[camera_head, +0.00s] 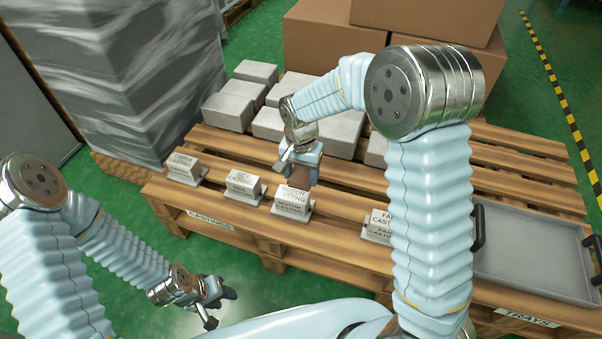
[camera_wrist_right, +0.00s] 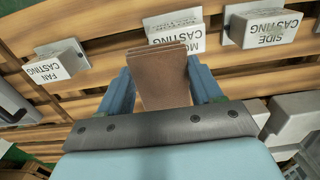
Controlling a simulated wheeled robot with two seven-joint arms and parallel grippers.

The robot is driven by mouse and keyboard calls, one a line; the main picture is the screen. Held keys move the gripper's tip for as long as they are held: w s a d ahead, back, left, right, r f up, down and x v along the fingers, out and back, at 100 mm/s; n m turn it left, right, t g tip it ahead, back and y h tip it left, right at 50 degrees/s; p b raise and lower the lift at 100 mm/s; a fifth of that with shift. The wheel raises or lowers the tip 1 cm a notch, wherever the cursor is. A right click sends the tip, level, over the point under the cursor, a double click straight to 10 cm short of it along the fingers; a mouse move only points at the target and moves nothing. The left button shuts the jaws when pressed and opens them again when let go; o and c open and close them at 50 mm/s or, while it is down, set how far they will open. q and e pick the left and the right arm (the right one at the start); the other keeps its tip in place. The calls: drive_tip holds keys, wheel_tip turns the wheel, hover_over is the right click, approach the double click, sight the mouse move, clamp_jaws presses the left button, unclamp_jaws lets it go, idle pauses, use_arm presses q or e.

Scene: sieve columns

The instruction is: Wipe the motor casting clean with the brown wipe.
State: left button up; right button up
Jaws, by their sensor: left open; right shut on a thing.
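The motor casting (camera_head: 292,207) is a pale block with a printed label, standing in a row near the front edge of a wooden pallet. My right gripper (camera_head: 302,158) is above and just behind it, shut on the brown wipe (camera_wrist_right: 164,82). In the right wrist view the wipe hangs between the fingers and its far edge overlaps part of the motor casting (camera_wrist_right: 173,21). I cannot tell whether they touch. My left gripper (camera_head: 212,300) is open and empty, low in front of the pallet, away from the castings.
The side casting (camera_head: 243,186) and another labelled casting (camera_head: 184,169) stand to the left, the fan casting (camera_head: 378,226) to the right. Grey blocks (camera_head: 228,111) lie behind. A grey tray (camera_head: 530,255) sits at right. Cardboard boxes (camera_head: 330,45) and a wrapped stack (camera_head: 120,75) stand beyond.

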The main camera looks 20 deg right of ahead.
drive_tip(key=shift+r, duration=0.4)
drive_tip(key=shift+f, duration=0.1)
approach(282, 195)
wheel_tip(282, 195, down, 4)
drive_tip(key=b, duration=0.4)
drive_tip(key=shift+a, duration=0.1)
drive_tip(key=shift+f+b, duration=0.4)
drive_tip(key=shift+b, duration=0.1)
drive_tip(key=shift+f+b, duration=0.6)
drive_tip(key=shift+f, duration=0.4)
idle(0.3)
